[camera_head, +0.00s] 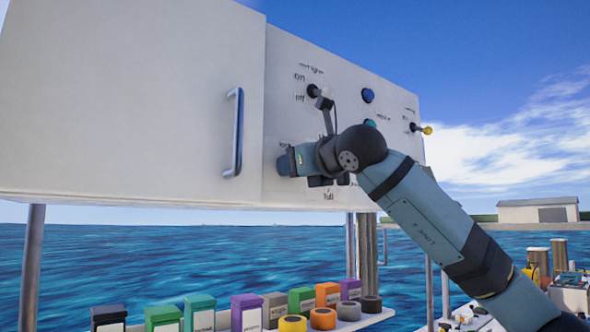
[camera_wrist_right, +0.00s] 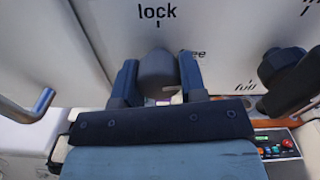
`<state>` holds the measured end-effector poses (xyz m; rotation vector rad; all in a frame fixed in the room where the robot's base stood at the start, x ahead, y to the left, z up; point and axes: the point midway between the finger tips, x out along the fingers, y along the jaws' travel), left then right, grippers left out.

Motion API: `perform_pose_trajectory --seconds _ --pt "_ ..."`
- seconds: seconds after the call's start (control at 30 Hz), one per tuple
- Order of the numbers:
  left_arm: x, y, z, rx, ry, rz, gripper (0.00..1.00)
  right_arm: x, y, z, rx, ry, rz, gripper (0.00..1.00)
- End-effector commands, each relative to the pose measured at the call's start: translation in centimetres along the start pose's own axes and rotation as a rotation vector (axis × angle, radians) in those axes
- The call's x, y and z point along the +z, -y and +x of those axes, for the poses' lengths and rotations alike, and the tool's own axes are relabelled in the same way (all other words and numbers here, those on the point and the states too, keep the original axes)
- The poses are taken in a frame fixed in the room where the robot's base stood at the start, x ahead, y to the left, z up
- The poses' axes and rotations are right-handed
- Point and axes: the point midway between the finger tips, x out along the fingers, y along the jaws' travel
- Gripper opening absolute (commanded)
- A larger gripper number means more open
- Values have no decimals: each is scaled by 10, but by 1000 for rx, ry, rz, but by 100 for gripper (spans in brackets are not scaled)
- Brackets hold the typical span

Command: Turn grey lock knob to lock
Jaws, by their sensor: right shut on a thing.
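The grey lock knob (camera_wrist_right: 158,72) sits on the white panel (camera_wrist_right: 215,25) below the printed word "lock", with a partly hidden label to its right that looks like "free". My right gripper (camera_wrist_right: 158,84) has one finger on each side of the knob and is shut on it. I cannot tell where the knob points. In the head view my right gripper (camera_head: 292,163) is at the lower left of the control panel (camera_head: 340,75) and hides the knob. My left gripper is not in view.
A cabinet door with a metal handle (camera_head: 234,132) is left of the gripper. A black knob (camera_wrist_right: 285,72) near "full" is close on the right. A yellow-tipped lever (camera_head: 426,130) and blue button (camera_head: 368,95) are on the panel. Coloured boxes (camera_head: 245,312) and tape rolls stand below.

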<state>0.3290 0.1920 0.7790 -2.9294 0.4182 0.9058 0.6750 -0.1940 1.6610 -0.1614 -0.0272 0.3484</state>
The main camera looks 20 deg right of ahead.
Motion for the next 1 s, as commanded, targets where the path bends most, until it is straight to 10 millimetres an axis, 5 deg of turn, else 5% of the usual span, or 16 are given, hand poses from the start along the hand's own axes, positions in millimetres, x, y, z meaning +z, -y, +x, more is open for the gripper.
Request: perform_pose_trajectory --seconds 1.0 --pt "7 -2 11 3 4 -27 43 3 4 0 -2 2 -953 15"
